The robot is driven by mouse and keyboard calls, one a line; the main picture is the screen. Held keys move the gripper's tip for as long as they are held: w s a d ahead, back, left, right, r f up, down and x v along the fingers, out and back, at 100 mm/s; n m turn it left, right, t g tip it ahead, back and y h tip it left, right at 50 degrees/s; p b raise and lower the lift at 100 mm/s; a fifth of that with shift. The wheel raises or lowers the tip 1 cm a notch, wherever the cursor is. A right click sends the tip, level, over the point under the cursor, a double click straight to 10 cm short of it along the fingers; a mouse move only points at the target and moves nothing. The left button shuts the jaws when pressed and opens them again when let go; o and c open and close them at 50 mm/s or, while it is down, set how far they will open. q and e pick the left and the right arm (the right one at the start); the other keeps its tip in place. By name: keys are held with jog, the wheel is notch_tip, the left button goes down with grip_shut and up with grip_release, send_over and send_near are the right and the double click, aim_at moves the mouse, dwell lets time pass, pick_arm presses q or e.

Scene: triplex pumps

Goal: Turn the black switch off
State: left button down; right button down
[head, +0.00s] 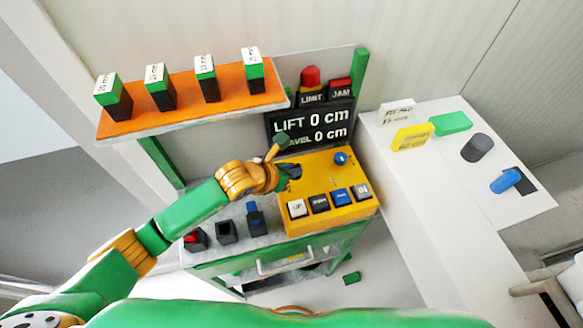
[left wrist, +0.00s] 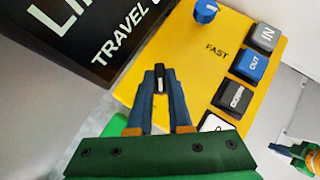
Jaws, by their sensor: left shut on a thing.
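The yellow control box (head: 318,175) stands on the grey bench, with a blue knob (head: 341,158) and a row of push buttons on it. My left gripper (head: 290,172) is over the left part of the box. In the left wrist view, the left gripper (left wrist: 160,95) has its two dark blue fingers closed around the small black switch (left wrist: 159,76), which has a white mark on top. The fingers partly hide the switch, and its exact setting cannot be told. The blue knob also shows in the left wrist view (left wrist: 205,12), near the word FAST.
A black display (head: 310,124) reading LIFT 0 cm stands behind the box. An orange shelf (head: 190,92) with several green-and-black blocks is at the upper left. A white table (head: 420,180) with coloured parts is at the right. Small holders (head: 227,232) sit left of the buttons.

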pick_arm(q)
jog(key=shift+f+m+b, duration=0.2)
jog(key=shift+m+b, duration=0.1)
jog(key=shift+b, duration=0.2)
jog(key=m+g+h+b, duration=0.1)
jog(key=b, duration=0.2)
jog(key=m+g+h+b, duration=0.1)
jog(key=m+b, duration=0.1)
jog(key=m+g+h+b, duration=0.1)
jog(key=m+b, duration=0.1)
jog(key=b, duration=0.1)
jog(key=shift+w+a+f+g+b, duration=0.15)
jog(key=shift+w+a+g+b, duration=0.05)
jog(key=shift+w+g+b, duration=0.1)
jog(key=shift+r+m+g+b, duration=0.2)
jog(key=shift+m+g+b, duration=0.4)
jog(key=shift+m+b, duration=0.4)
jog(key=c, duration=0.9)
grip_release()
jog(key=shift+o, duration=0.3)
jog(key=shift+d, duration=0.15)
jog(key=shift+r, duration=0.1)
